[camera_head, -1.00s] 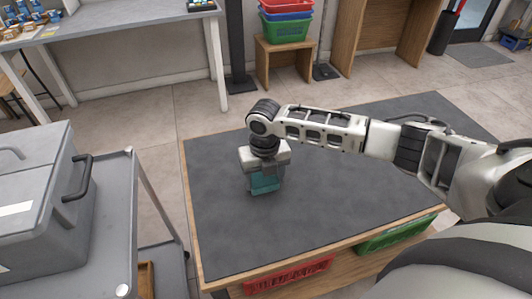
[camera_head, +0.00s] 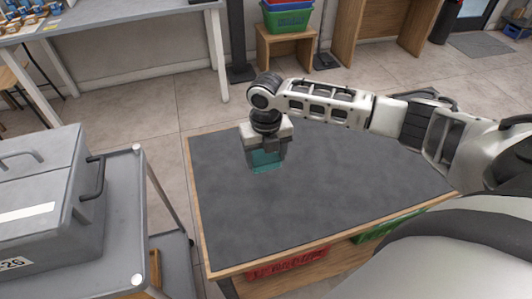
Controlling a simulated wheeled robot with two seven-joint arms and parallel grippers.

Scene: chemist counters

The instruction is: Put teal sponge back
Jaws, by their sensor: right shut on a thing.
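The teal sponge (camera_head: 265,161) is between the fingers of my right gripper (camera_head: 266,150), which is shut on it. The gripper points down over the far left part of the dark grey table top (camera_head: 310,210). The upper part of the sponge is hidden by the fingers. I cannot tell whether its underside touches the table top. My left gripper is not in view.
A grey trolley (camera_head: 115,262) with a grey lidded case (camera_head: 40,200) stands at the left. A red crate (camera_head: 288,263) and a green crate (camera_head: 385,230) sit under the table top. Stacked bins (camera_head: 287,20) stand on a wooden stool behind. The table top is otherwise bare.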

